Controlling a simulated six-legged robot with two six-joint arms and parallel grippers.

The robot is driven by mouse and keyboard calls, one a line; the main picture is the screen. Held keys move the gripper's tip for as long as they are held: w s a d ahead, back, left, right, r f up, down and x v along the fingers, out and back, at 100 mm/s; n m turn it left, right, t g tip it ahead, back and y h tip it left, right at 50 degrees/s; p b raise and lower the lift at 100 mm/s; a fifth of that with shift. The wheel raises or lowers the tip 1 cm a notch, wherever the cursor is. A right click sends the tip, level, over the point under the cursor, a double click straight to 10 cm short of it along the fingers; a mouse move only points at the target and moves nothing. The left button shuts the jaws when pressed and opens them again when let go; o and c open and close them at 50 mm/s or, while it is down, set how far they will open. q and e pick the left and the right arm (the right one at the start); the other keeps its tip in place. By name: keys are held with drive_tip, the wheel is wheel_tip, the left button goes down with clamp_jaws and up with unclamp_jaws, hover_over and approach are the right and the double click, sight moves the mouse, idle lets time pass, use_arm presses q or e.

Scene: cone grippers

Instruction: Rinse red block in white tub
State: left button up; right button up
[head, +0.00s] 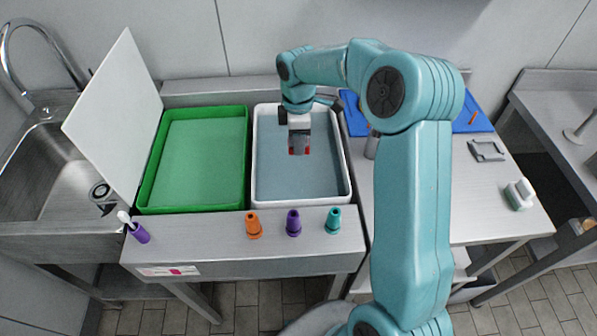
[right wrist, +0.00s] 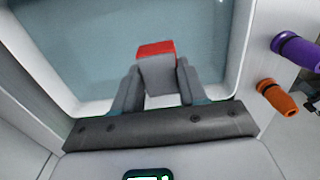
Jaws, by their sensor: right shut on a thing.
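The white tub (head: 347,185) stands on the steel counter and holds grey-blue water or a grey-blue floor. My right gripper (head: 299,148) reaches down over the tub's upper middle. It is shut on the red block (right wrist: 155,48), whose red end shows beyond the fingertips in the right wrist view. In the head view only small red bits show beside the fingers, and the rest of the block is hidden. I cannot tell whether the block touches the water. My left gripper is not in view.
A green tub (head: 146,190) stands left of the white one. Orange (head: 253,226), purple (head: 293,224) and teal (head: 333,221) cones stand along the front edge. A white panel (head: 115,95) leans near the sink (head: 40,180). A blue mat (head: 478,120) lies at right.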

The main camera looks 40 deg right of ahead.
drive_tip(key=shift+r, duration=0.1)
wheel_tip(320, 180, up, 4)
drive_tip(key=p, duration=0.3)
idle(0.3)
idle(0.6)
